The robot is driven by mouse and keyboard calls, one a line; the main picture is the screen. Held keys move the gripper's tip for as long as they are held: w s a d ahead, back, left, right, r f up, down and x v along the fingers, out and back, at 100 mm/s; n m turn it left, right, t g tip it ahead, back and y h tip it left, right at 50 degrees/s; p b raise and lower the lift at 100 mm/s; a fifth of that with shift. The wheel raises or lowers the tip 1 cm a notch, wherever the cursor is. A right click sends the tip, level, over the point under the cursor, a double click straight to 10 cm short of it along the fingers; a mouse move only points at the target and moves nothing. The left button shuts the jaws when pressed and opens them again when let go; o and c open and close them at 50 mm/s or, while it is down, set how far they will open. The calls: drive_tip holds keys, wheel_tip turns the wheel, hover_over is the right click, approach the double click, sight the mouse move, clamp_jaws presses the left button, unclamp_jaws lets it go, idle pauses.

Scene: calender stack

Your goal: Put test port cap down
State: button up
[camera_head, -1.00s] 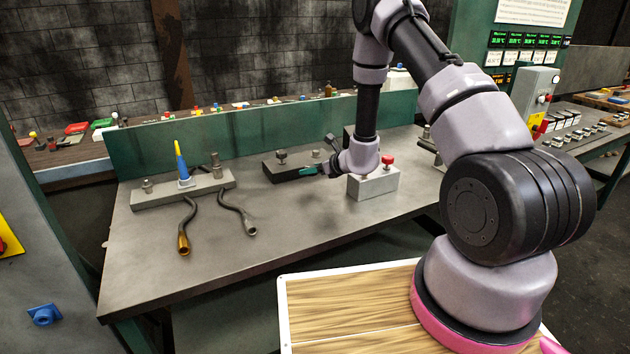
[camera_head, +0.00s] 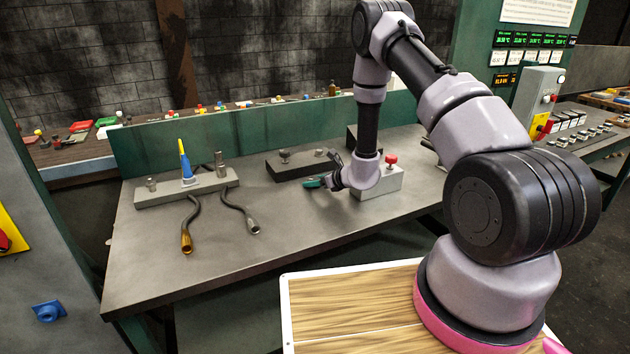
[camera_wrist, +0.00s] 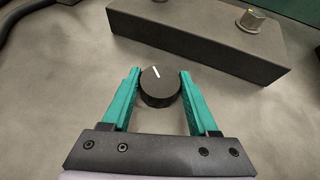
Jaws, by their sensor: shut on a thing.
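The test port cap (camera_wrist: 160,88), taken to be the round black cap with a white line on top, sits between the teal fingertips in the wrist view. My gripper (camera_wrist: 160,80) is shut on it, one finger on each side. In the head view my gripper (camera_head: 314,183) is low over the grey bench, in front of the dark block; the cap cannot be made out there. Bare bench top lies around and below the cap. I cannot tell whether the cap touches the bench.
The dark block (camera_head: 290,170) with fittings stands just behind my gripper and shows in the wrist view (camera_wrist: 195,35). A grey block with a red knob (camera_head: 390,160) is to the right. A long block (camera_head: 208,190) with two hoses is left. Bench (camera_head: 320,215) in front is clear.

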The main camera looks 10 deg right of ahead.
drive_tip(key=o, duration=1.4)
